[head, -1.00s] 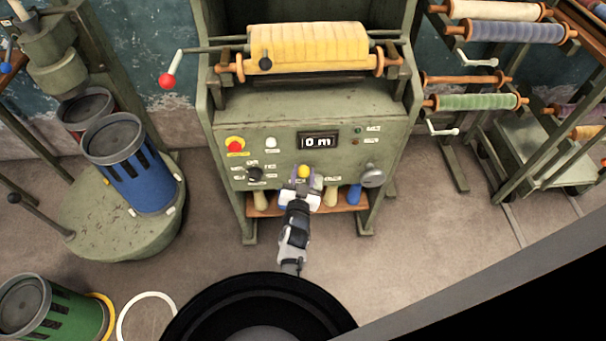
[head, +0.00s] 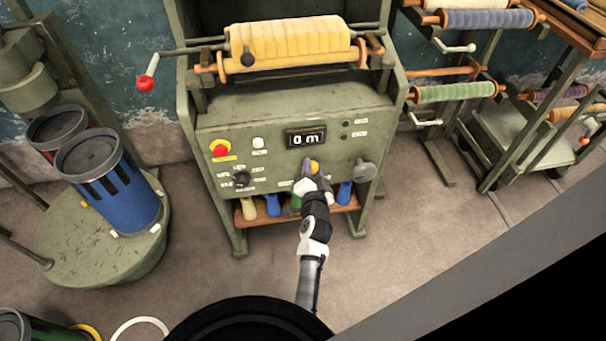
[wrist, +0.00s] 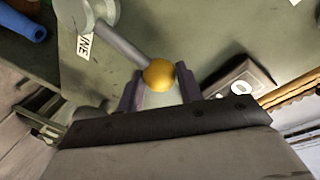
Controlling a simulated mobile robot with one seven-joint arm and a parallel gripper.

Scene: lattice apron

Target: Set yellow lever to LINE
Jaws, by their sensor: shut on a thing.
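The yellow lever (head: 314,165) has a round yellow knob and sits low in the middle of the green machine's front panel. In the wrist view its knob (wrist: 160,74) lies between my two fingertips, and its grey shaft runs up left to a round base. My gripper (head: 311,176) is shut on the knob; its fingers also show in the wrist view (wrist: 159,86). A white label (wrist: 86,44), partly covered and ending in "INE", lies beside the shaft near its base. My gripper hides the lower part of the lever in the head view.
The panel has a red button (head: 220,149), a black dial (head: 241,179), a display (head: 306,138) reading "0 m" and a grey knob (head: 363,171). Cones stand on a shelf below. A blue can (head: 128,200) stands at left; a spool rack (head: 455,92) stands at right.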

